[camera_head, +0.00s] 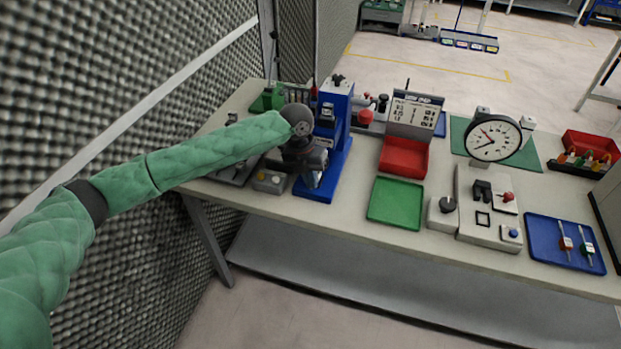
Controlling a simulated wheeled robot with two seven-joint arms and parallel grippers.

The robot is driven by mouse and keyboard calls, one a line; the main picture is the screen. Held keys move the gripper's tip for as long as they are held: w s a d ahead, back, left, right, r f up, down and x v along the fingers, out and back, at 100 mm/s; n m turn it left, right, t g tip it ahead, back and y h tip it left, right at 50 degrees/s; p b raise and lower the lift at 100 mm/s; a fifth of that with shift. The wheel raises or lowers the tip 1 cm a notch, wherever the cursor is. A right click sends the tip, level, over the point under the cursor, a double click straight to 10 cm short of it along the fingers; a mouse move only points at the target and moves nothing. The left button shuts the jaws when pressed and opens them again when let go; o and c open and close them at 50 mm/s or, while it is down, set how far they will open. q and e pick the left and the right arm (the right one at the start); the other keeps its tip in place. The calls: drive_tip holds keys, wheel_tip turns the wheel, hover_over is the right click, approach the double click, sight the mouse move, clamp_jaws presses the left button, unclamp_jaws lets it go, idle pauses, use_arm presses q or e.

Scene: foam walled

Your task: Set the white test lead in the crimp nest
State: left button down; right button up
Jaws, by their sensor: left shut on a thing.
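My left gripper (314,178) is at the blue press (335,130) on the left part of the bench, in front of its column and over its base. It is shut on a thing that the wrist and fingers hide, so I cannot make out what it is. I cannot pick out the white test lead anywhere. The crimp nest is not clearly visible; the area low on the press is behind my gripper. My right gripper is not in view.
A small grey box (269,181) stands left of the press. To the right are a green tray (396,202), a red bin (404,158), a dial gauge (493,138), a grey test fixture (480,232) and a blue tray (545,256) with two probes. A foam wall (120,70) borders the left.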

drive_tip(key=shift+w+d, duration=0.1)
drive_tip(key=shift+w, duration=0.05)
use_arm(q)
drive_tip(key=shift+f, duration=0.2)
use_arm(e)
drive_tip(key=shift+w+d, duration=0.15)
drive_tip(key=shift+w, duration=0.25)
use_arm(q)
drive_tip(key=shift+f, duration=0.1)
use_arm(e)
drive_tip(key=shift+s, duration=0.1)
